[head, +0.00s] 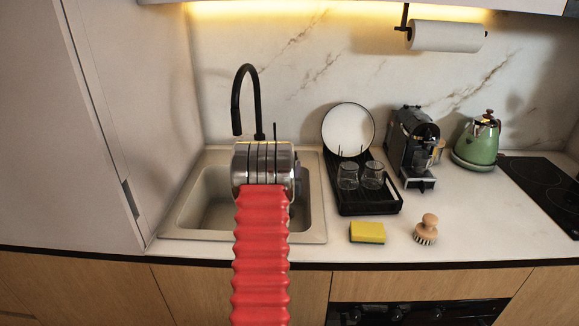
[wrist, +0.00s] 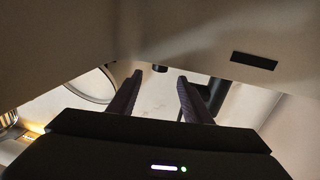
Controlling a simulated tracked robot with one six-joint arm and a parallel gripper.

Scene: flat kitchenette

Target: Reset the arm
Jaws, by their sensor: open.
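My arm, in a red ribbed sleeve with a metal joint at its end, reaches up in front of the sink (head: 172,222) in the head view. My gripper is hidden behind that joint there. In the wrist view my gripper (wrist: 159,76) shows two dark fingers set apart, with nothing between them. A pale surface lies beyond the fingers. A round plate edge (wrist: 84,88) shows to their left, and a black tap part (wrist: 213,97) shows close to the right finger.
The black tap (head: 237,105) rises behind my arm. Right of the sink stand a dish rack (head: 368,207) with plate and glasses, a coffee machine (head: 414,150) and a green kettle (head: 477,145). A sponge (head: 367,232) and brush (head: 427,229) lie in front. A tall cabinet (head: 85,120) bounds the left.

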